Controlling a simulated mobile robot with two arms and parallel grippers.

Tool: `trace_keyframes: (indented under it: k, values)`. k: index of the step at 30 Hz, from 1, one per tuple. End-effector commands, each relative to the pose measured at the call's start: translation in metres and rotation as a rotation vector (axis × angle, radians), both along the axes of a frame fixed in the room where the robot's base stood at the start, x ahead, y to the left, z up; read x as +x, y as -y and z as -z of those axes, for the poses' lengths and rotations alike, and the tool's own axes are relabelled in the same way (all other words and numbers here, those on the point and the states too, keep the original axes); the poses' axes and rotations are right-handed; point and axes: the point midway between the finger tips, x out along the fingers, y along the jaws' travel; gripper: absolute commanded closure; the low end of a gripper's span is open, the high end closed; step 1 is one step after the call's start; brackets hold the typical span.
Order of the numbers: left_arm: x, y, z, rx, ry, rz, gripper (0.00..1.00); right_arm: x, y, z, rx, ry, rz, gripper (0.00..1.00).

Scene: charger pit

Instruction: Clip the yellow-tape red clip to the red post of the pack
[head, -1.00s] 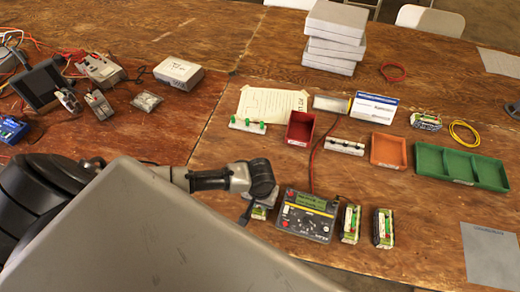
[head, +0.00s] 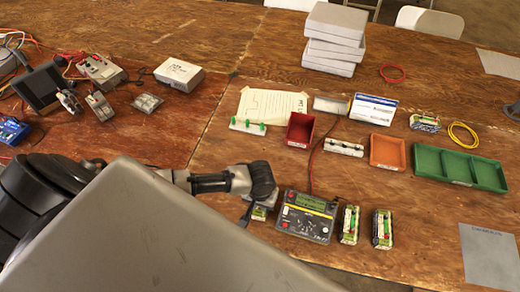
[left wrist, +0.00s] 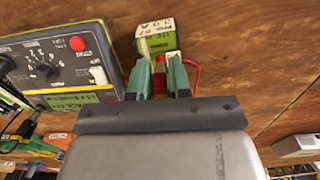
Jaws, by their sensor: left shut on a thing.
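My left gripper (left wrist: 158,78) has green fingers and is shut on a small red clip (left wrist: 160,72). A red lead loops out to its right. The pack (left wrist: 157,38), with a green and white label, lies just beyond the fingertips. Its red post is not distinguishable, and I cannot tell whether the clip touches it. In the head view the pack (head: 259,212) is partly hidden by my left wrist, left of the charger (head: 307,216). The charger also shows in the left wrist view (left wrist: 62,66). My right gripper is not in view.
Two more packs stand right of the charger, one near (head: 348,224) and one farther right (head: 382,228). A red bin (head: 300,130), an orange tray (head: 388,151) and a green tray (head: 460,167) lie behind.

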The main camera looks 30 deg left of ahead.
Motion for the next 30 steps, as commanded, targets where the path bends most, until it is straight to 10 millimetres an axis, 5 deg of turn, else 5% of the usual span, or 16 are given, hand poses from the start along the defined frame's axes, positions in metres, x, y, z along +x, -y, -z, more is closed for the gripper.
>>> trace_keyframes:
  k: [12, 13, 18, 30]
  values:
    - [-0.0002, 0.0000, 0.0003, 0.000, 0.000, 0.001, 0.95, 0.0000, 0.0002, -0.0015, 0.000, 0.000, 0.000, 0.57]
    - [-0.0002, 0.0000, 0.0003, 0.000, 0.000, 0.001, 0.80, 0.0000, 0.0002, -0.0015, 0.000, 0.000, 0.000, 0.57]
    - [-0.0003, 0.0000, 0.0003, 0.000, -0.001, 0.001, 0.54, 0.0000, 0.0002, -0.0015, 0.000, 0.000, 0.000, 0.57]
    - [-0.0002, -0.0002, 0.0003, 0.000, -0.001, 0.001, 0.52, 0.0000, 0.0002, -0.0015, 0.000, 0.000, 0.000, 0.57]
